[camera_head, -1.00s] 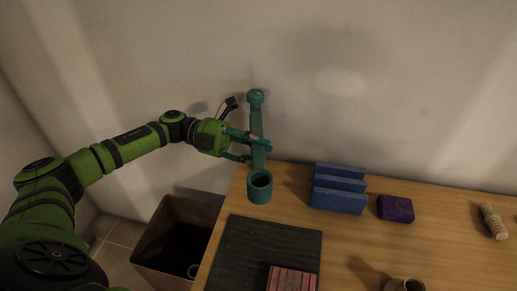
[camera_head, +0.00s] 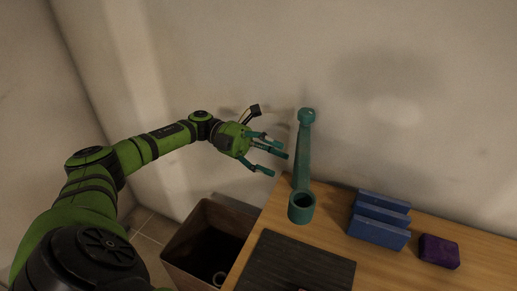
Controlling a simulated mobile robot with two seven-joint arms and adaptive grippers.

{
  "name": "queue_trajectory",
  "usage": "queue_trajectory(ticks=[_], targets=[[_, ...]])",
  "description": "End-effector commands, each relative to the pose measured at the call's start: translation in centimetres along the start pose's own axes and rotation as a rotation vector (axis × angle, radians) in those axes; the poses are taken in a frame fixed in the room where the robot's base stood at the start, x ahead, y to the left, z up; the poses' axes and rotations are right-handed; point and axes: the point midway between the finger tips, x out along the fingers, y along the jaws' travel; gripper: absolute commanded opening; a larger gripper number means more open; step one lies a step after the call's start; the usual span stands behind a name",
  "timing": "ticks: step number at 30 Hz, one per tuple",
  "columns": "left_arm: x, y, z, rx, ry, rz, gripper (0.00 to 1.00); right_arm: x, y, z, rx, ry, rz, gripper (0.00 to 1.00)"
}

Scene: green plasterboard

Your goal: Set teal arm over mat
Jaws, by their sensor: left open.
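The teal arm (camera_head: 303,155) rises behind the table's back left, with a round knob at its top and an open teal cup (camera_head: 301,208) at its lower, near end. The dark mat (camera_head: 295,265) lies on the table in front of the cup. The cup appears just beyond the mat's back edge, not over its middle. My left gripper (camera_head: 279,163) is open and empty, to the left of the teal arm. A small gap shows between its fingertips and the arm. My right gripper is not in view.
A blue slotted rack (camera_head: 379,222) stands right of the cup on the wooden table (camera_head: 330,205). A purple block (camera_head: 438,250) lies further right. A brown bin (camera_head: 200,240) stands on the floor left of the table. The wall is close behind.

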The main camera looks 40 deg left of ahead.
Motion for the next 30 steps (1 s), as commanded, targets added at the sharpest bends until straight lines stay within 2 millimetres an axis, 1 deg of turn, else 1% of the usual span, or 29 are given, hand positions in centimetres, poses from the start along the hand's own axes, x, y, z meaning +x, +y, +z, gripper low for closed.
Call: queue_trajectory(ticks=[1, 3, 6, 9, 13, 30], targets=[[-1.1, 0.0, 0.1, 0.0, -0.004, 0.001, 0.59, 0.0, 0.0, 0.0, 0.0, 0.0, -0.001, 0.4], [-2.4, 0.0, 0.1, 0.0, -0.004, 0.001, 0.59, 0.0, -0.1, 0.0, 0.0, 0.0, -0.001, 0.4], [-3.6, 0.0, 0.0, 0.001, -0.001, 0.001, 0.59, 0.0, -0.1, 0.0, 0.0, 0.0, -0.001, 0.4], [-4.4, 0.0, 0.0, 0.001, 0.0, 0.001, 0.59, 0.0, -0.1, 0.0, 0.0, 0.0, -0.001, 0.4], [-4.8, 0.0, 0.0, 0.001, 0.002, 0.0, 0.59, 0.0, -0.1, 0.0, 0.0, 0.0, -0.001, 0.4], [-4.7, 0.0, 0.0, 0.0, 0.002, 0.001, 0.59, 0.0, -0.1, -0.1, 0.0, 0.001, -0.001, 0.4]])
